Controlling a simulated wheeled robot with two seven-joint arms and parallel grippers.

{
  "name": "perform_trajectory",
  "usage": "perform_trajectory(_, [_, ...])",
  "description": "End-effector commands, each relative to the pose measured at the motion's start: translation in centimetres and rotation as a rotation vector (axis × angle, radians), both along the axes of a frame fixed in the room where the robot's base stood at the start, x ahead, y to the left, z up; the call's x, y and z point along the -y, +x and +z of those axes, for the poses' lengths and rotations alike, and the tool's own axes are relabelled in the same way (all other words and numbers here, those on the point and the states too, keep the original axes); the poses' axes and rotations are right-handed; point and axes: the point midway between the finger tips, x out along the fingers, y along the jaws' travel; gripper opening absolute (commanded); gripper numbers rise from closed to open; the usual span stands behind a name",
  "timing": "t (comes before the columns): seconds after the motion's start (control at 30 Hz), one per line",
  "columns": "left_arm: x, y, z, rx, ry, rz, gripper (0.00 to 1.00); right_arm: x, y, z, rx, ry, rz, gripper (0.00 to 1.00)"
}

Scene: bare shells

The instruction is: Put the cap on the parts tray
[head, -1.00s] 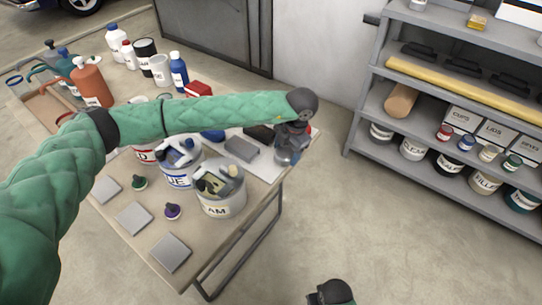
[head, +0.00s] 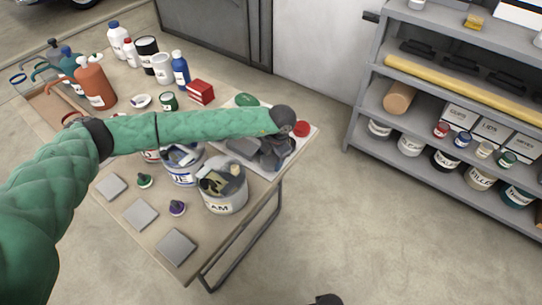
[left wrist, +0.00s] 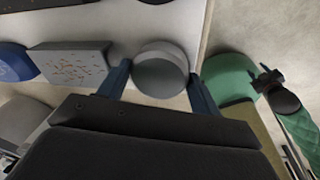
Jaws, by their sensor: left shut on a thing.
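My left gripper (head: 272,156) is over the near right part of the white parts tray (head: 304,142) on the table. In the left wrist view its two blue fingers (left wrist: 160,86) stand on either side of a grey round cap (left wrist: 160,74), shut on it. The cap is over the pale tray surface (left wrist: 120,20), close to the tray's edge. I cannot tell whether it touches the tray. In the head view my arm and gripper hide the cap.
Labelled tubs (head: 224,196) stand in front. Grey squares (head: 176,248) lie at the table's near end.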

Motion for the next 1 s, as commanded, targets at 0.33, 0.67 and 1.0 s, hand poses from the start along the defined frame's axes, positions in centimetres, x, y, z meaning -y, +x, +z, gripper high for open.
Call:
perform_trajectory(0.33, [-0.01,0.03,-0.57,0.001,-0.001,0.000,0.39,0.15,-0.14,-0.74,0.003,-0.002,0.002,0.44])
perform_trajectory(0.67, [-0.03,0.03,-0.64,0.001,-0.001,0.000,0.86,0.07,-0.13,-0.40,0.002,-0.001,0.001,0.44])
perform_trajectory(1.0, [-0.02,0.03,-0.43,0.001,-0.001,0.000,0.86,0.10,-0.21,-0.34,0.003,-0.001,0.001,0.44])
